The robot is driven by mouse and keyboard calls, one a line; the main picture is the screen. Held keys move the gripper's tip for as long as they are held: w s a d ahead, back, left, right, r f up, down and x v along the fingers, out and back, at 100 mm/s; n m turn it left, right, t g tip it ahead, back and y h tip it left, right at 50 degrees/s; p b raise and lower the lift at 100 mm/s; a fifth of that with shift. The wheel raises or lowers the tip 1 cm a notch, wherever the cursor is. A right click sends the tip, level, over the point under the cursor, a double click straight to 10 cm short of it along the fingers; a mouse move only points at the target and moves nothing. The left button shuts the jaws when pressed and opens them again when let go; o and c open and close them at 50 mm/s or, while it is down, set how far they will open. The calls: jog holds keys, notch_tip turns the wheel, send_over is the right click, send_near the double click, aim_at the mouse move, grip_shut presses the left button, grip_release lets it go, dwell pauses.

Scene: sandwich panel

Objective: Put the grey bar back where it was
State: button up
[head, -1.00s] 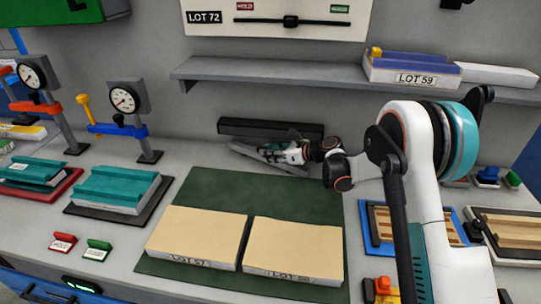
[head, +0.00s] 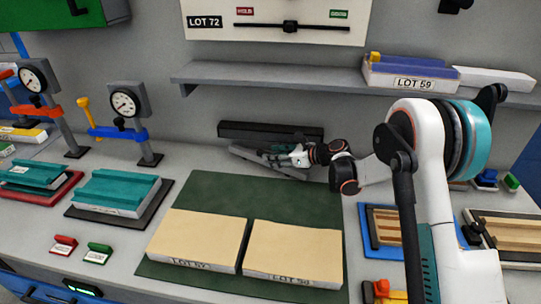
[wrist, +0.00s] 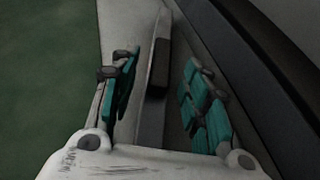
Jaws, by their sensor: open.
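The grey bar (head: 246,154) lies at a slant on the bench near the back wall, just in front of a long black bar (head: 270,131). In the wrist view the grey bar (wrist: 151,125) runs lengthwise between the fingers, with a darker block (wrist: 158,65) on its farther part. My gripper (head: 276,154) is open over the grey bar in the head view. In the wrist view its teal fingers (wrist: 160,95) stand apart, one on each side of the bar, with gaps visible. The gripper hides part of the bar in the head view.
A green mat (head: 205,195) with two tan panels (head: 195,237) (head: 293,250) lies in front. A shelf (head: 270,75) runs above, carrying the LOT 59 stack (head: 412,82). Gauge stands (head: 140,125) are at left, framed trays (head: 384,226) at right.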

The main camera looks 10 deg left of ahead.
jog(key=p+v, duration=0.2)
jog(key=v, duration=0.7)
jog(key=shift+s+d, duration=0.15)
jog(key=shift+d, duration=0.1)
jog(key=shift+r, duration=0.1)
jog(key=shift+s+d+r, duration=0.1)
jog(key=shift+d+r, duration=0.1)
jog(key=shift+r, duration=0.1)
jog(key=s+d+r+n+t+h, duration=0.1)
jog(key=s+d+r+n+h, duration=0.5)
jog(key=s+d+r+n, duration=0.75)
jog(key=s+d+n+t+h, duration=0.1)
jog(key=s+d+n+h, duration=0.2)
jog(key=s, duration=0.9)
jog(key=s+d+n+h, duration=0.3)
jog(key=s+d+n, duration=0.2)
jog(key=s+d, duration=0.4)
jog(key=s, duration=0.4)
jog(key=shift+d+r+t+h, duration=0.15)
jog(key=shift+d+t+h, duration=0.15)
jog(key=shift+t, duration=0.1)
jog(key=shift+c, duration=0.3)
